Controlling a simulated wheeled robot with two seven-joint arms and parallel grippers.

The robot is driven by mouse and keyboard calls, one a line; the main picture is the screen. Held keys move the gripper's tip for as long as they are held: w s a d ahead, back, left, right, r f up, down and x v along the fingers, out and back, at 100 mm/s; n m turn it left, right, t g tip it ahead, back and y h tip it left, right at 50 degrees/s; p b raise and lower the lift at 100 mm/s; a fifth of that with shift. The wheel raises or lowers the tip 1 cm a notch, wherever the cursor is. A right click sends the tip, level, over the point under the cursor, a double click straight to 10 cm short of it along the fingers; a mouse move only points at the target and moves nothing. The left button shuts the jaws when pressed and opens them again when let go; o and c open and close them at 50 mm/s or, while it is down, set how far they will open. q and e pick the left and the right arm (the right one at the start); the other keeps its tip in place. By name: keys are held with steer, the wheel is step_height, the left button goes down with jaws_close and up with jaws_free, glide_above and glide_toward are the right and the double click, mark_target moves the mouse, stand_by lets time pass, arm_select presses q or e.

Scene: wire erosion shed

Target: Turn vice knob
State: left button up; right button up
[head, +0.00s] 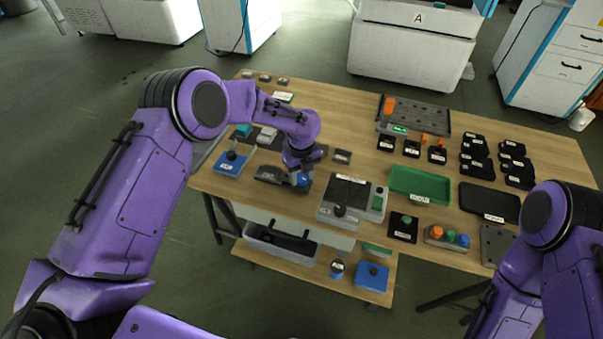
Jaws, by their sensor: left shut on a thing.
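The vice (268,174) is a dark grey block near the front left part of the wooden table. A blue knob (304,182) shows at its right end. My left gripper (300,177) points down over that end and is shut on the blue knob. Its fingers and wrist hide part of the knob and the vice. My right arm comes in at the lower right, and its gripper is outside the picture.
Left of the vice is a blue box (231,163). To the right stand a grey machine (335,213) with a dark top and a green tray (420,185). Several black blocks and a black tray (490,202) fill the right side. A shelf (310,265) sits below.

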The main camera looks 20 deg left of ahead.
mark_target(301, 177)
arm_select(q)
steer(key=n, duration=0.5)
steer(key=shift+w+r+p, duration=0.1)
steer(key=shift+p, duration=0.2)
steer(key=n, duration=0.6)
steer(key=shift+p, duration=0.3)
steer(key=n, duration=0.5)
steer(key=shift+w, duration=0.1)
steer(key=n, duration=0.5)
steer(key=shift+p, duration=0.35)
steer(key=shift+n, duration=0.4)
steer(key=o, duration=1.1)
steer(key=shift+c, duration=0.2)
step_height(301, 177, up, 10)
steer(key=b, duration=0.2)
steer(key=shift+r, duration=0.25)
